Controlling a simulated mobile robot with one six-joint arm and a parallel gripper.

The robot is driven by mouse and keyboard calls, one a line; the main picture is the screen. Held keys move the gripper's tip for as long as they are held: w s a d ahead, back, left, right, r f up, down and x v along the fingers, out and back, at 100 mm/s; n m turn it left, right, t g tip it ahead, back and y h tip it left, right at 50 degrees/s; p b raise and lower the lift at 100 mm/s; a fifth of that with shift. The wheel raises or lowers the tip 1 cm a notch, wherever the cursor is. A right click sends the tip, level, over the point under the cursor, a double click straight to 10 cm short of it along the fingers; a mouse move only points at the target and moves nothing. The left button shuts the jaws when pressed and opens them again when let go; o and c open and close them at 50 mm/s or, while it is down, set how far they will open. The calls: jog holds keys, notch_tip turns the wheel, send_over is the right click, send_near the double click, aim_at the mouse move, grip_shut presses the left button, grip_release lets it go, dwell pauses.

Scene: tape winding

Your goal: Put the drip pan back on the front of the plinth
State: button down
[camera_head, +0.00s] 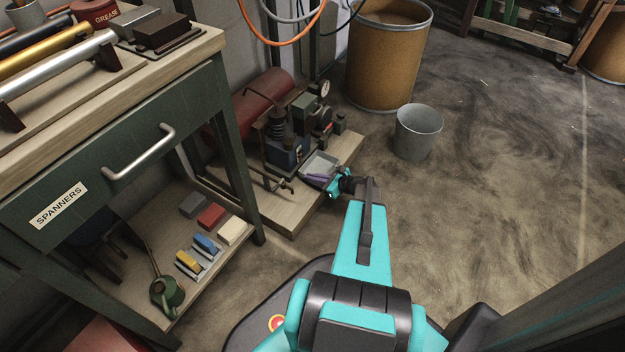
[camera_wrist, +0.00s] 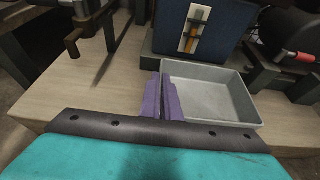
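The drip pan (camera_head: 321,163) is a shallow grey open tray at the front of the wooden plinth (camera_head: 283,210), before the compressor machine (camera_head: 286,140). In the wrist view the pan (camera_wrist: 212,92) looks empty and level, close to the dark blue block. My gripper (camera_head: 318,177) reaches it from the front. Its purple fingers (camera_wrist: 164,100) are close together, one on each side of the pan's left wall, in the wrist view. I cannot tell whether the pan rests on the plinth (camera_wrist: 85,85) or is slightly above it.
A brass-coloured tap (camera_head: 280,186) juts out left of the pan. A grey bucket (camera_head: 418,131) and a brown drum (camera_head: 388,55) stand behind. Floor at right is clear.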

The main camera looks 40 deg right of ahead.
dwell(0.3)
jog(key=c, duration=2)
grip_release()
jog(key=shift+f, duration=0.1)
jog(key=shift+r, duration=0.25)
jog(key=shift+s+d+r+p, duration=0.15)
jog(key=shift+s+r+p, duration=0.2)
jog(key=shift+s, duration=0.3)
jog(key=p+v, duration=0.3)
jog(key=v, duration=0.7)
jog(key=shift+s, duration=0.25)
